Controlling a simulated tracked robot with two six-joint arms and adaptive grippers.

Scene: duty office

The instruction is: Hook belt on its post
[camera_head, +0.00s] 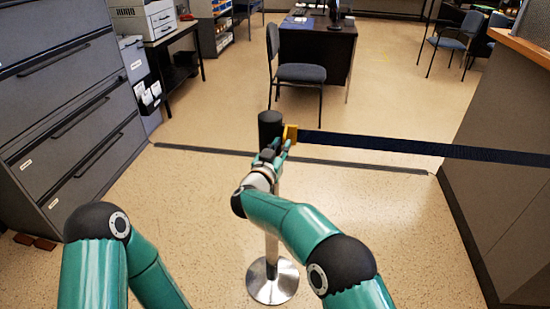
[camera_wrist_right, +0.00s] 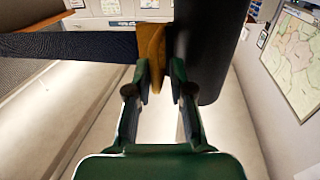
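The dark blue belt (camera_head: 425,148) runs nearly level from the right edge to the post and ends in a yellow clip (camera_head: 289,133). The post has a black head (camera_head: 270,126) and a round silver base (camera_head: 272,283). My right gripper (camera_head: 275,152) is at the clip, just below the post head. In the right wrist view, the clip's yellow tab (camera_wrist_right: 156,62) sits between the fingertips, which are closed in on it. The clip is right against the black post (camera_wrist_right: 205,50); whether it is latched I cannot tell. My left gripper is out of view.
Grey drawer cabinets (camera_head: 60,90) stand at the left and a grey counter (camera_head: 505,150) at the right. A dark strip (camera_head: 350,165) crosses the floor behind the post. A chair (camera_head: 300,74) and desk (camera_head: 318,45) are farther back. The floor around the base is clear.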

